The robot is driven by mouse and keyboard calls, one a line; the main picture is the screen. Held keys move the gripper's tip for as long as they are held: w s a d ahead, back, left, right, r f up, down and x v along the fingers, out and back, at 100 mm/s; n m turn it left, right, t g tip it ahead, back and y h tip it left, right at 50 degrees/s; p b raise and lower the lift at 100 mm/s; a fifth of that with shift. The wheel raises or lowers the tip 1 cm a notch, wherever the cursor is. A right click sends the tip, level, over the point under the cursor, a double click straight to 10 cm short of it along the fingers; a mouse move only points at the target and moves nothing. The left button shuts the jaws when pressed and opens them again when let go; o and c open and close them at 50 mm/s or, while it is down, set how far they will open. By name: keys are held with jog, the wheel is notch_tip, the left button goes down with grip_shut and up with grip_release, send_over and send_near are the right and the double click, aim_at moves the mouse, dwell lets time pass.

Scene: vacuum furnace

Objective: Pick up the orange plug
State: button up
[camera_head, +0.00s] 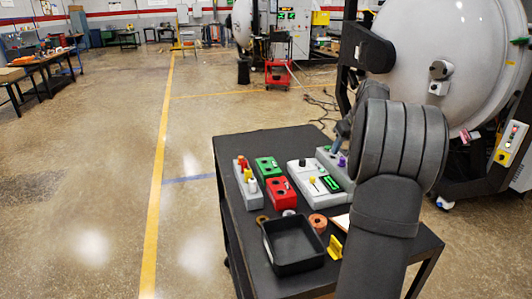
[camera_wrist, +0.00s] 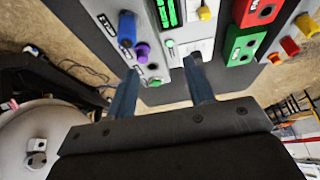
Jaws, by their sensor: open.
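The orange plug (camera_head: 241,161) stands in the grey rack (camera_head: 244,190) at the left side of the black table, beyond a yellow plug (camera_head: 248,175) and a white plug (camera_head: 253,186).
A green block (camera_head: 268,167) and a red block (camera_head: 281,193) stand beside the rack. A grey panel (camera_head: 310,165) with a display is right of them. A blue plug (camera_wrist: 127,28) and a purple plug (camera_wrist: 143,52) stand near my fingers. A black tray (camera_head: 296,265) is in front.

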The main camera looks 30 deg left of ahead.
notch_tip(320, 180, up, 6)
jog(key=m+g, duration=0.2)
jog(key=m, duration=2.9)
send_over(241, 157)
jog(key=s+d, duration=0.2)
jog(key=d, duration=0.3)
jog(key=shift+m, duration=0.3)
jog(key=x, duration=1.7)
jog(key=c, duration=1)
